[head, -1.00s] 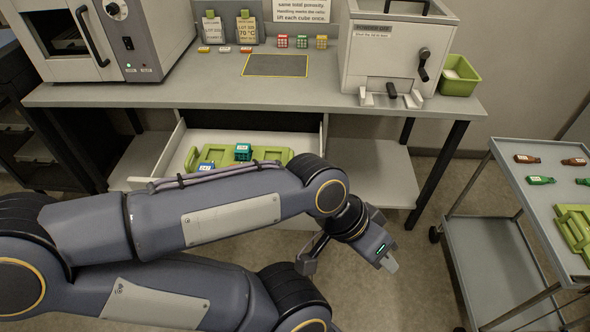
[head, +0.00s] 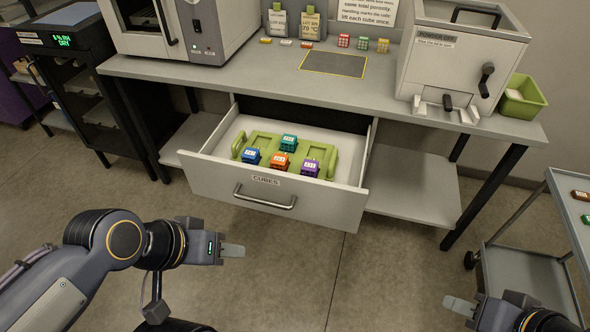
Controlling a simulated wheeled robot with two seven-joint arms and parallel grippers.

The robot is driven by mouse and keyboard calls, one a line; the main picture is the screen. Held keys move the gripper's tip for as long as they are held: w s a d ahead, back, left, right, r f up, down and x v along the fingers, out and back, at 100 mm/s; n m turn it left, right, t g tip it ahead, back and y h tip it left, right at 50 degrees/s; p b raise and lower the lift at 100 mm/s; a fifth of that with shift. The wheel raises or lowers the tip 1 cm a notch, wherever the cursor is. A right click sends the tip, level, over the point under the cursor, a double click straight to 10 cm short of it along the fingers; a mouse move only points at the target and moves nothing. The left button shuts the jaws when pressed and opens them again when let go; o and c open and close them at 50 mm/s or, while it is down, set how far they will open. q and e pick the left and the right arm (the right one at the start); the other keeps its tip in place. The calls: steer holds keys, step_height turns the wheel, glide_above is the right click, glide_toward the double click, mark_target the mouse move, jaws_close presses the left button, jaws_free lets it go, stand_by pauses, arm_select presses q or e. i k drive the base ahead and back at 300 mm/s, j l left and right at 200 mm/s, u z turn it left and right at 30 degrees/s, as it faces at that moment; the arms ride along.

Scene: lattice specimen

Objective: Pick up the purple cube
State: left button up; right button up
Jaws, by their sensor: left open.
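The purple cube (head: 309,168) sits at the front right of a green tray (head: 262,138) inside an open drawer (head: 226,171) labelled CUBES. The orange cube (head: 281,162) is on its left, the blue cube (head: 251,157) further left, and the teal cube (head: 288,142) behind. My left gripper (head: 234,250) is open and empty, in front of and below the drawer, to the left of the purple cube and apart from it. My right gripper (head: 460,305) is at the lower right, far from the cubes; its jaw opening is not clear.
The drawer front with its handle (head: 265,198) stands between my grippers and the tray. The bench (head: 240,80) overhangs the back of the drawer. A trolley (head: 530,262) stands at the right. The floor (head: 350,265) between my grippers is clear.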

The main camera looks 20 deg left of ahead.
mark_target(309, 168)
steer(key=u, duration=0.4)
steer(key=i+l+u, duration=0.2)
steer(key=u, duration=0.25)
steer(key=i+l+u, duration=0.15)
steer(key=l+u, duration=1.55)
steer(key=k+l+u, duration=0.15)
steer(key=l+u, duration=0.3)
steer(key=k+l+u, duration=0.15)
steer(key=l+u, duration=0.3)
